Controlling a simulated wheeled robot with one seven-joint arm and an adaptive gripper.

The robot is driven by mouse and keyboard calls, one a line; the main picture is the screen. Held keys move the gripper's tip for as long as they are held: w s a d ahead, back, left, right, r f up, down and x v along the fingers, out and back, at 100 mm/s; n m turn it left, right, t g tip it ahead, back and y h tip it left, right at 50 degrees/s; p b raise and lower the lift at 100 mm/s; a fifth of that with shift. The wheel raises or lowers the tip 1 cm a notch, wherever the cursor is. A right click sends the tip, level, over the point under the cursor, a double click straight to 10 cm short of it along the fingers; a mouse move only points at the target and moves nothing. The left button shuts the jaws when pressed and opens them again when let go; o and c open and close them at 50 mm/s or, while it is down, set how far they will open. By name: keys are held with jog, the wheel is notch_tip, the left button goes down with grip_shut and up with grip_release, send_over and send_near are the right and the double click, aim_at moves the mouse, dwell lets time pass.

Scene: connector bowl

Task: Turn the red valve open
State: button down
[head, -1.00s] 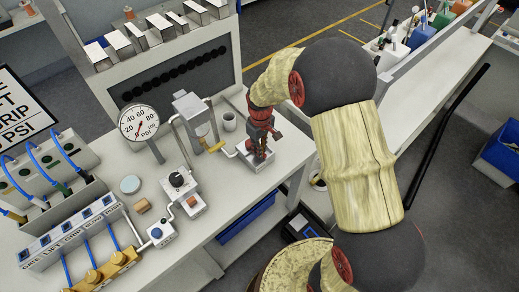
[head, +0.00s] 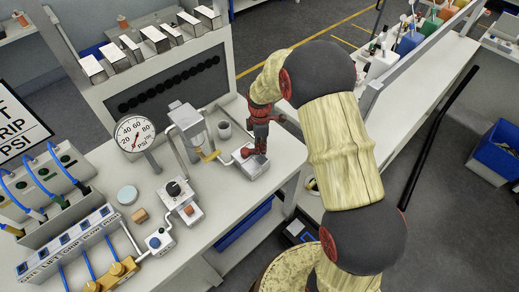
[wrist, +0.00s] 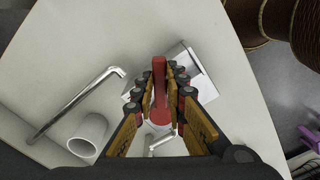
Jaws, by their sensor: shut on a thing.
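The red valve handle (wrist: 159,92) runs lengthwise between the fingers in the wrist view, its wider round end nearer the camera. My gripper (wrist: 163,80) has its fingers on both sides of the handle and is shut on it. In the head view my gripper (head: 261,143) points down over the valve's pale base block (head: 252,168) near the bench's right edge. The fingers hide much of the valve there, so the handle's angle is hard to tell.
A bent metal pipe (wrist: 75,103) and a white cup (wrist: 88,134) stand left of the valve in the wrist view. A pressure gauge (head: 134,134) and a box with a clear vessel (head: 187,118) stand farther left. The bench (head: 215,222) has bare room in front.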

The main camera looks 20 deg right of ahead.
jog(key=w+n, duration=0.2)
jog(key=n, duration=0.1)
jog(key=shift+n, duration=0.3)
jog(key=shift+w+a+n, duration=0.1)
jog(key=shift+w+n, duration=0.35)
jog(key=shift+n, duration=0.35)
jog(key=shift+w+a+n, duration=0.1)
jog(key=shift+w+n, duration=0.3)
jog(key=shift+n, duration=0.4)
jog(key=c, duration=1.8)
grip_release()
jog(key=shift+r, duration=0.1)
notch_tip(320, 180, up, 12)
